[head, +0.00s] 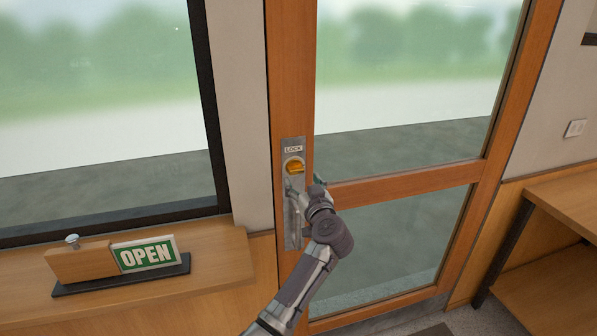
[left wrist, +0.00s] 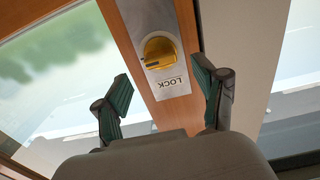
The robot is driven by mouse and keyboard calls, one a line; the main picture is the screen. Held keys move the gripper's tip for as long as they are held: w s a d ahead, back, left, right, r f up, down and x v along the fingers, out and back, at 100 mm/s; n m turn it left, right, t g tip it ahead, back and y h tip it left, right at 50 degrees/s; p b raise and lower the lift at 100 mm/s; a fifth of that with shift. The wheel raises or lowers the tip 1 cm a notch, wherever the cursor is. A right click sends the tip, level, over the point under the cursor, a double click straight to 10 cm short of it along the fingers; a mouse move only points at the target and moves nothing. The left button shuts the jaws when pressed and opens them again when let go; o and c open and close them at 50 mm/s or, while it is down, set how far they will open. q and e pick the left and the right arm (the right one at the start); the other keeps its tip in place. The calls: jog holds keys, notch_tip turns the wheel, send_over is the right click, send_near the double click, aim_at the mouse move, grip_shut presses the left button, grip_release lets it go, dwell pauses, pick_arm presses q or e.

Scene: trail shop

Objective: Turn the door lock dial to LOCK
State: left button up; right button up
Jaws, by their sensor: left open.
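The yellow-orange lock dial (head: 293,167) sits on a metal plate (head: 292,238) on the wooden door's left stile. A LOCK label (head: 293,149) is above the dial. In the left wrist view the dial (left wrist: 160,50) appears with the label (left wrist: 173,84) upside down below it. A dark mark shows near the dial's left edge there, not pointing at the label. My left gripper (head: 305,185) is just below the dial in the head view. In the left wrist view its open, empty fingers (left wrist: 163,84) stand on either side of the door stile, apart from the dial. My right gripper is not in view.
The glazed wooden door (head: 400,185) looks closed. A wooden ledge (head: 215,262) at left holds an OPEN sign (head: 146,255) on a dark base. A wooden bench or shelf (head: 565,205) stands at right. Nothing else stands around the dial.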

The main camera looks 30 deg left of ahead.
aim_at(297, 172)
pick_arm(q)
jog(key=x, duration=0.4)
jog(key=shift+w+a, duration=0.35)
jog(key=shift+a, duration=0.05)
jog(key=shift+c, duration=1.1)
jog(key=c, duration=0.9)
